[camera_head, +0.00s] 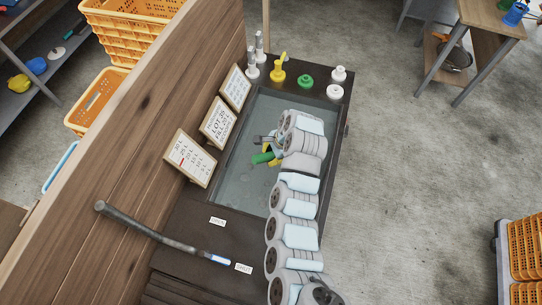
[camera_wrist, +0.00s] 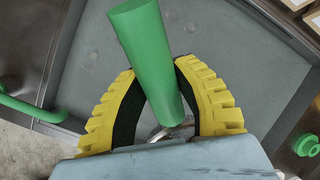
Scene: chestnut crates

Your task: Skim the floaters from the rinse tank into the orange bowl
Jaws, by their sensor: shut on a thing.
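The rinse tank (camera_head: 338,112) is a dark-rimmed basin with grey-green water, beside the wooden wall. My gripper (camera_head: 268,152) is over the tank, its yellow fingers shut around a green handle (camera_head: 261,158). In the wrist view the green handle (camera_wrist: 148,55) stands between the yellow fingers (camera_wrist: 165,105), with a bit of metal at its lower end. Whatever the handle belongs to is mostly hidden. A few faint round spots show in the water; I cannot tell whether they are floaters. I cannot make out an orange bowl.
Sign boards (camera_head: 218,122) lean along the tank's left side. A yellow tap-like fitting (camera_head: 279,70), a green knob (camera_head: 305,81) and white knobs (camera_head: 335,91) stand at its far end. A dark lever (camera_head: 150,232) lies in front. Orange crates (camera_head: 523,250) stand right; open floor lies between.

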